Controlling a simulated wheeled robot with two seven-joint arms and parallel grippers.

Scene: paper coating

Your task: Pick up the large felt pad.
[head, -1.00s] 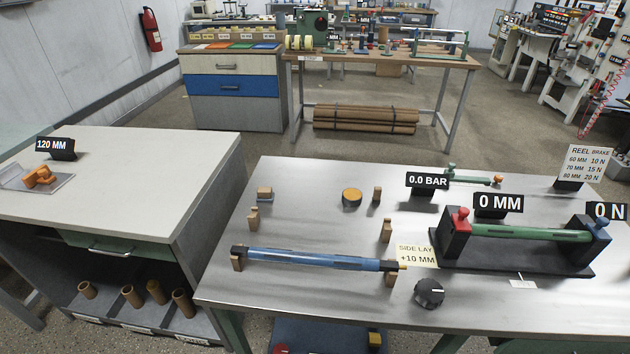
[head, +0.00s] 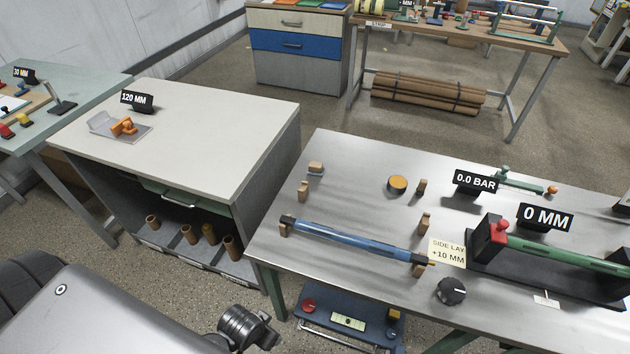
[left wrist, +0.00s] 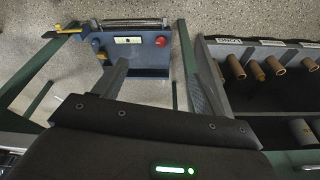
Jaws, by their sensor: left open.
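I cannot tell for sure which thing is the large felt pad. A round pad with an orange-tan top and dark side (head: 397,184) lies on the steel table (head: 350,300), towards its back. A smaller tan block on a pale base (head: 316,168) sits to its left near the back left corner. My left arm comes in at the bottom left of the head view, away from both. In the left wrist view my left gripper (left wrist: 156,85) is open and empty, its fingers wide apart above the floor and a low blue unit. My right gripper is in neither view.
A blue roller (head: 350,240) rests on wooden supports at the steel table's front. A black knob (head: 451,290) and a green roller stand (head: 560,250) are to the right. A white-topped cabinet (head: 200,130) stands left, across a gap. The blue unit (head: 350,322) is below.

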